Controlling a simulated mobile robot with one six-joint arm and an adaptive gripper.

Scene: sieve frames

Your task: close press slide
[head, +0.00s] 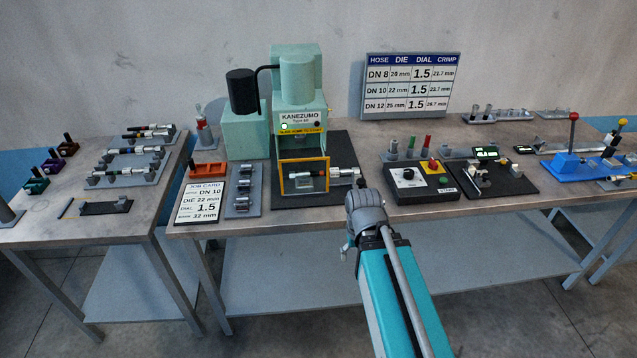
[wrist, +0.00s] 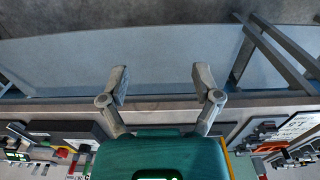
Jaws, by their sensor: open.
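The pale green press (head: 302,80) labelled KANEZUMO stands on the middle table. A yellow-framed opening (head: 303,161) is at its front, with a small indicator light above. A silver fitting with a dark, red-marked part lies across the opening, and a silver cylinder (head: 343,173) sticks out to the right. I cannot tell which part is the slide, or how far it is out. My gripper (wrist: 162,82) is open and empty in the wrist view, its fingers over the table's front edge. In the head view my wrist is in front of the press, to its lower right, with the fingertips mostly hidden.
A black control box (head: 421,182) with a red button and a dark fixture plate (head: 491,178) stand right of the press. A job card (head: 200,202) and a grey rack (head: 244,191) lie left. A settings board (head: 412,85) stands behind. The front table edge is below my gripper.

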